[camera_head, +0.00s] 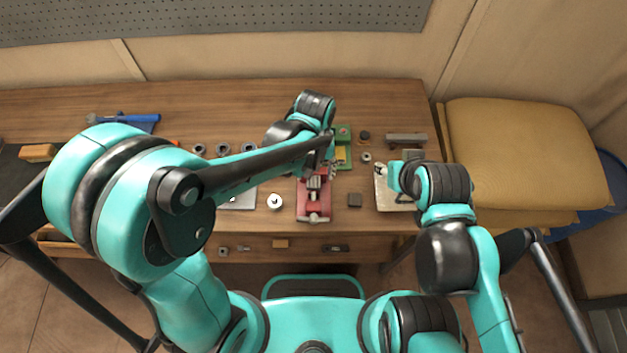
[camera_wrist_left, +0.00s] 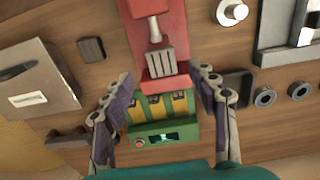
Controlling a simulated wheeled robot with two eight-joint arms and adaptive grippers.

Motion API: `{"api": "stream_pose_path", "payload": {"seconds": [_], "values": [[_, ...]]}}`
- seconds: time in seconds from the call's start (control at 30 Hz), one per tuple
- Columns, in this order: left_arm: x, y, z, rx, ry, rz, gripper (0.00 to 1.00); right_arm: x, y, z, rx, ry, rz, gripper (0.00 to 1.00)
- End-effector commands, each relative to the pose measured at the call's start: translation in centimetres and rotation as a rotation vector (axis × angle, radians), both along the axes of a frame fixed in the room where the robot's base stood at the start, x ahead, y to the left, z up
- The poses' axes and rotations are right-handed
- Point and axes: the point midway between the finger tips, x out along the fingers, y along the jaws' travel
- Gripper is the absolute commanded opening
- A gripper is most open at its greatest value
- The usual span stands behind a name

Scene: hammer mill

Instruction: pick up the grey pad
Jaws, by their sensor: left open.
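A small dark grey square pad (camera_head: 354,200) lies flat on the wooden bench, just right of the red vise. It also shows in the left wrist view (camera_wrist_left: 91,49), up and left of the open fingers. My left gripper (camera_wrist_left: 160,92) is open and empty, its fingers spread on either side of a green box with yellow parts. In the head view my left gripper (camera_head: 326,168) is partly hidden by its own arm, over the far end of the vise. My right gripper (camera_head: 382,171) is above a pale board; its finger opening is unclear.
The red vise (camera_head: 313,208) stands between the pad and a round metal piece (camera_head: 275,201). The green box (camera_wrist_left: 165,133) sits behind the vise. The pale board (camera_head: 389,201) lies right of the pad. Several nuts and a blue-handled tool (camera_head: 128,118) lie left.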

Motion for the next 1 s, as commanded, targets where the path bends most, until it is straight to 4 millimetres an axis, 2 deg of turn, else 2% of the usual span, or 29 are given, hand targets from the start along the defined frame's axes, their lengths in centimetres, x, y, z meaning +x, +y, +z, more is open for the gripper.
{"api": "stream_pose_path", "payload": {"seconds": [0.03, 0.2, 0.5, 0.57, 0.7, 1.0], "values": [[0.0, 0.2, -1.1, 0.000, 0.000, 0.001, 0.59, 0.0, 0.0, -0.6, 0.000, 0.000, 0.000, 0.40], [-0.1, 0.3, -3.4, 0.000, -0.001, 0.000, 0.59, 0.0, 0.0, -1.4, 0.000, 0.000, 0.000, 0.40], [-0.1, 0.3, -3.8, 0.000, -0.001, 0.000, 0.59, 0.0, 0.0, -1.4, 0.000, 0.000, 0.000, 0.40], [-0.1, 0.3, -3.8, 0.000, -0.001, 0.000, 0.45, 0.0, 0.0, -1.4, 0.000, 0.000, 0.000, 0.40], [-0.1, 0.3, -3.8, 0.000, -0.001, 0.000, 0.10, 0.0, 0.0, -1.4, 0.000, 0.000, 0.000, 0.40], [-0.1, 0.3, -3.8, 0.000, -0.001, 0.000, 0.09, 0.0, 0.0, -1.4, 0.000, 0.000, 0.000, 0.40]]}}
